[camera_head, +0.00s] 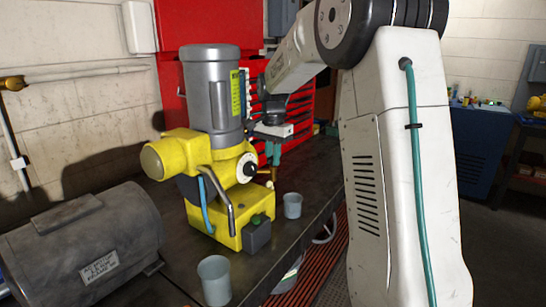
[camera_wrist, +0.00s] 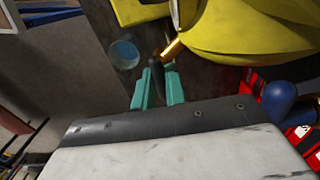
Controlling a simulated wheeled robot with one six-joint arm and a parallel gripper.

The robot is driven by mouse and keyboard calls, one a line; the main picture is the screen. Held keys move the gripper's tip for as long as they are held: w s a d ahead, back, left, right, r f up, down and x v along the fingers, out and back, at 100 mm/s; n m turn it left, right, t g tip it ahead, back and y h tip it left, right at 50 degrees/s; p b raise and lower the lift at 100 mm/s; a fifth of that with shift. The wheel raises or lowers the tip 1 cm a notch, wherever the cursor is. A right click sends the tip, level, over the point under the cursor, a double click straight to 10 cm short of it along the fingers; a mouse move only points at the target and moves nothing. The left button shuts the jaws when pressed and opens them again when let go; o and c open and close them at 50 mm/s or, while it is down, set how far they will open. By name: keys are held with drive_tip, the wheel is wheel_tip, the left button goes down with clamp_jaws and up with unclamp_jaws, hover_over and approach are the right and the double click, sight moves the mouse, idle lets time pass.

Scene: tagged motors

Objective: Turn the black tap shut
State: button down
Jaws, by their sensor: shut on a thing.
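The black tap (camera_wrist: 157,63) shows in the wrist view between the teal fingertips of my gripper (camera_wrist: 158,77), beside a brass pipe (camera_wrist: 174,47) on the yellow machine (camera_wrist: 235,30). My gripper is shut on the tap. In the head view my gripper (camera_head: 272,160) points down at the right side of the yellow machine (camera_head: 190,150), just above the small brass fitting (camera_head: 273,173). The tap's handle is too small and too hidden there to tell its angle.
A grey cup (camera_head: 292,205) stands on the dark bench (camera_head: 180,262) below and right of the tap. Another cup (camera_head: 214,281) stands nearer the front. A tagged grey motor (camera_head: 85,245) lies at left. A red cabinet (camera_head: 215,28) stands behind.

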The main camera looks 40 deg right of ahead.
drive_tip(key=c, duration=1.4)
unclamp_jaws()
drive_tip(key=shift+c, duration=0.2)
wheel_tip(320, 180, up, 8)
drive_tip(key=shift+f, duration=0.1)
